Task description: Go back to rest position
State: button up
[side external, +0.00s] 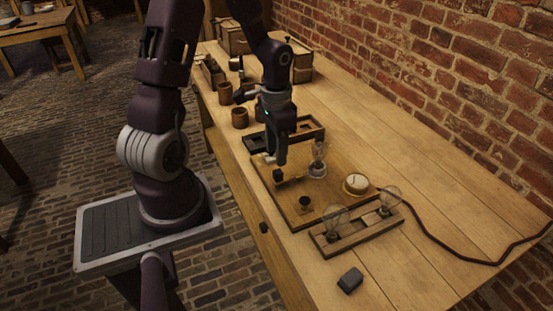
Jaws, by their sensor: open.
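My gripper (278,166) hangs over the left part of a wooden board (287,203) on the workbench, pointing down. The jaws look small and dark here, with nothing clearly visible between them. A glass bulb (319,158) stands upright on the board just right of my gripper, apart from it as far as I can tell. A round cream-faced dial (356,184) sits near the board's right side, and a dark knob (304,203) stands near its front edge. The exact gap between my fingertips and the board is hard to judge.
A wooden rack (357,234) holds glass bulbs in front. A dark block (350,281) lies near the front edge. A black tray (305,130), brown jars (240,117) and wooden boxes (235,38) stand behind. A cable (450,248) runs right; the bench's right side is mostly clear.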

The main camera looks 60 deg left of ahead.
jog(key=shift+r, duration=0.1)
jog(key=s+d+r+t+y, duration=0.1)
jog(key=d+r, duration=0.3)
jog(key=r, duration=0.3)
jog(key=s+d+r+t+y, duration=0.1)
jog(key=d+r+t, duration=0.1)
jog(key=d+r, duration=0.35)
jog(key=s+d+r+t+h, duration=0.2)
jog(key=s+d+r, duration=0.4)
jog(key=s+r, duration=0.2)
jog(key=shift+s+t, duration=0.3)
jog(key=shift+s, duration=0.4)
